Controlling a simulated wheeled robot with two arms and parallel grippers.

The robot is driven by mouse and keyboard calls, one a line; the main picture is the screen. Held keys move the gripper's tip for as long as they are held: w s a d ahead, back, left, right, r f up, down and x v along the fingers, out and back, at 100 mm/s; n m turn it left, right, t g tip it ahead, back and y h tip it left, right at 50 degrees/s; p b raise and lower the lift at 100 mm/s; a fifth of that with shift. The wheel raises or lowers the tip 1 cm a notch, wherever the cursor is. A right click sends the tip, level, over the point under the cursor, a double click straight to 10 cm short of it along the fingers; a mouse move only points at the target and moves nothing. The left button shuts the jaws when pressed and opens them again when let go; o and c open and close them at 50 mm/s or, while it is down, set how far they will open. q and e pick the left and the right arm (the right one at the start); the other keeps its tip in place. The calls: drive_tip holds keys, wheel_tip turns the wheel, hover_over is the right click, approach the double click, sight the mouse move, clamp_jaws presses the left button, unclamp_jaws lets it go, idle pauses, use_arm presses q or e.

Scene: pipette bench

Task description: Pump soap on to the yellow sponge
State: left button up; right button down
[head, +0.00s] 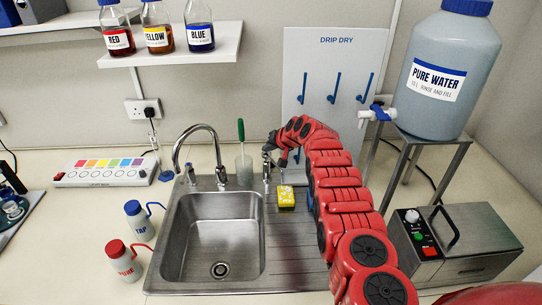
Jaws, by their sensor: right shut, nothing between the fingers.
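The yellow sponge (286,198) lies on the ribbed drainboard just right of the sink basin, with pale marks on its top. The small metal soap pump (266,174) stands at the back right corner of the basin, behind and left of the sponge. My red right arm comes in from the lower right and curves over behind the sponge. My right gripper (268,150) is shut with nothing in it, at the top of the soap pump and partly hiding it. I cannot tell whether it touches the pump. My left gripper is out of view.
The steel sink (215,240) has a tall curved tap (190,135). A green-handled brush (240,135) stands in a glass behind it. Two wash bottles, TAP (138,225) and PURE (122,265), stand left. A water tank (435,75) stands right.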

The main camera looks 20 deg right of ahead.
sight(268, 154)
drive_tip(key=shift+r, duration=0.3)
drive_tip(key=shift+r+p, duration=0.5)
drive_tip(key=shift+p, duration=0.2)
wheel_tip(268, 154, up, 5)
drive_tip(key=p, duration=0.3)
drive_tip(key=shift+r, duration=0.1)
